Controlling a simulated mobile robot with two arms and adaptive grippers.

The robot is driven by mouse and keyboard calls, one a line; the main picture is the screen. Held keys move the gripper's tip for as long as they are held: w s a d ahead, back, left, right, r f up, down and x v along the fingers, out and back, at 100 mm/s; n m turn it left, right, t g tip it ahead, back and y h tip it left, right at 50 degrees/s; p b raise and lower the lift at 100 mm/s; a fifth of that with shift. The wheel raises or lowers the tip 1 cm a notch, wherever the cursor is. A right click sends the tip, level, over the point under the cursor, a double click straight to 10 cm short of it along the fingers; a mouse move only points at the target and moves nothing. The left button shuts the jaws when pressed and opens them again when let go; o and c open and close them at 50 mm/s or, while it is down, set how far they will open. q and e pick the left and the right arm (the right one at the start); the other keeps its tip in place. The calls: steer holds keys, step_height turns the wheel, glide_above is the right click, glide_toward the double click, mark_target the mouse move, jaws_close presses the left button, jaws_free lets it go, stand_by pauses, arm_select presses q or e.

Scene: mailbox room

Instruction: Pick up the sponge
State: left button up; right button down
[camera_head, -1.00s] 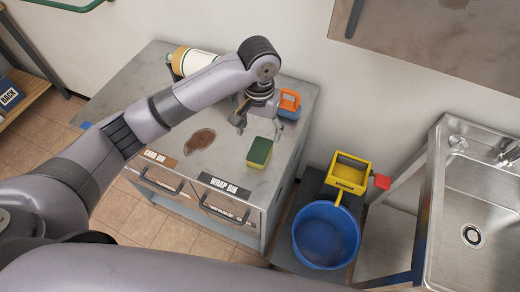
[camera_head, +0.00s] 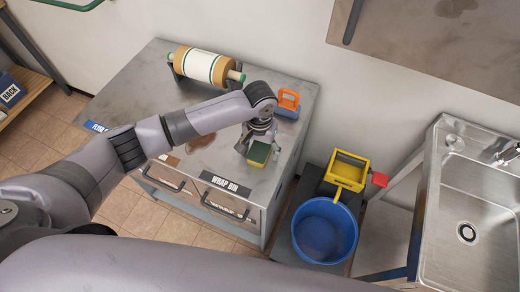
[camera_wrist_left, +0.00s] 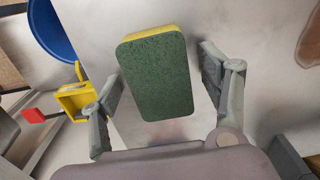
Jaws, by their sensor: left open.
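The sponge (camera_head: 259,153), yellow with a dark green top, lies on the metal cabinet top (camera_head: 140,85) near its front right, above the wrap bin drawer. In the left wrist view the sponge (camera_wrist_left: 157,75) shows its green face between the two spread fingers. My left gripper (camera_head: 257,146) is open and right over the sponge; the wrist view shows the gripper (camera_wrist_left: 165,100) with a gap on both sides of the sponge. The gripper hides the far part of the sponge in the head view. My right gripper is not in view.
A wrapping roll (camera_head: 205,66) sits at the back of the cabinet, and a brown stain (camera_head: 200,142) lies left of the gripper. A blue bucket (camera_head: 324,231) with a yellow wringer (camera_head: 346,168) stands right, before a sink (camera_head: 480,190).

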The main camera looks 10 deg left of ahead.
mark_target(260, 148)
arm_select(q)
steer(key=shift+c, duration=0.4)
steer(key=c, duration=0.7)
steer(key=shift+r+b, duration=0.75)
steer(key=shift+r, duration=9.3)
steer(key=shift+o, duration=0.9)
steer(key=c, duration=0.5)
